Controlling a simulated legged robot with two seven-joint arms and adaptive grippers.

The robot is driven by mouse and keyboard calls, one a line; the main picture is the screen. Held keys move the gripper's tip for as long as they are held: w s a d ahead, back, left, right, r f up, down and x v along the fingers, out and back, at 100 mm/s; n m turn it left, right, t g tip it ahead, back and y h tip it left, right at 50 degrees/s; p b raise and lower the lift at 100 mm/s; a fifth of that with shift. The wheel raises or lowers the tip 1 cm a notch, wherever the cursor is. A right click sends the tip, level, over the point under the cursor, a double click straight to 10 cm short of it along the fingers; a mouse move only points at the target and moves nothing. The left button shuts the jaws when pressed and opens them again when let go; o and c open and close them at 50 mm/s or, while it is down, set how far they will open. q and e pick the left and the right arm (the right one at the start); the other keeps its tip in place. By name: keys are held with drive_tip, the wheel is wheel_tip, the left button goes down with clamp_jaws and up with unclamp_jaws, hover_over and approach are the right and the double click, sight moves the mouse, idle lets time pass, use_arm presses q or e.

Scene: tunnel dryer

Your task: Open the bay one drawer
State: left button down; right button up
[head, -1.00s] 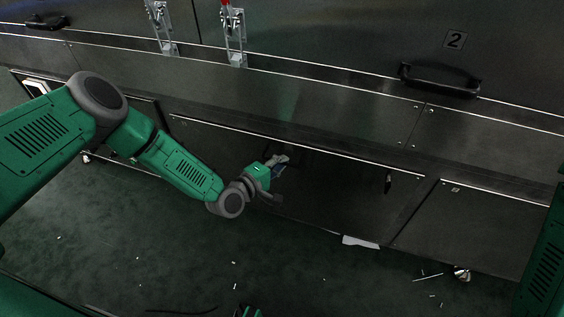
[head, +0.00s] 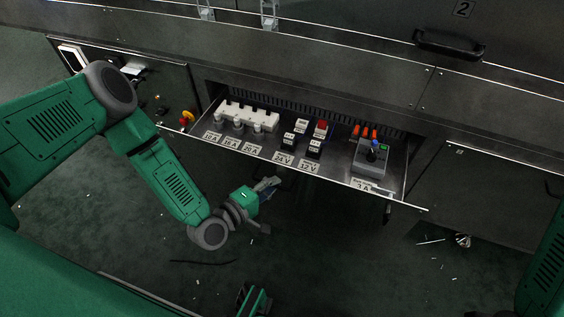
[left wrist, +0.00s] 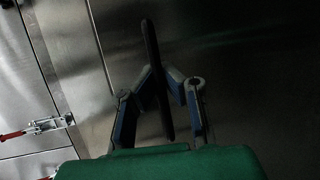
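The bay one drawer (head: 342,177) is pulled out in the head view, with its labelled top panel showing. My left gripper (head: 268,187) is at the left part of the drawer's front, low in front of it. In the left wrist view, a dark bar handle (left wrist: 151,45) passes between the fingers of my left gripper (left wrist: 160,78), which are closed in on it from both sides. A second dark handle (head: 387,211) hangs at the right of the drawer front.
A closed front (head: 480,195) lies to the right. A cabinet with a yellow-red knob (head: 187,117) is at left. Scraps litter the dark floor (head: 330,265).

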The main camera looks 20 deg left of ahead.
use_arm(q)
drive_tip(key=s+p, duration=0.1)
drive_tip(key=s, duration=0.6)
drive_tip(key=shift+s+a+f, duration=0.15)
drive_tip(key=shift+s+a, duration=0.05)
drive_tip(key=c, duration=1.6)
unclamp_jaws()
drive_tip(key=shift+c, duration=0.2)
drive_tip(key=v, duration=1.2)
drive_tip(key=shift+w, duration=0.1)
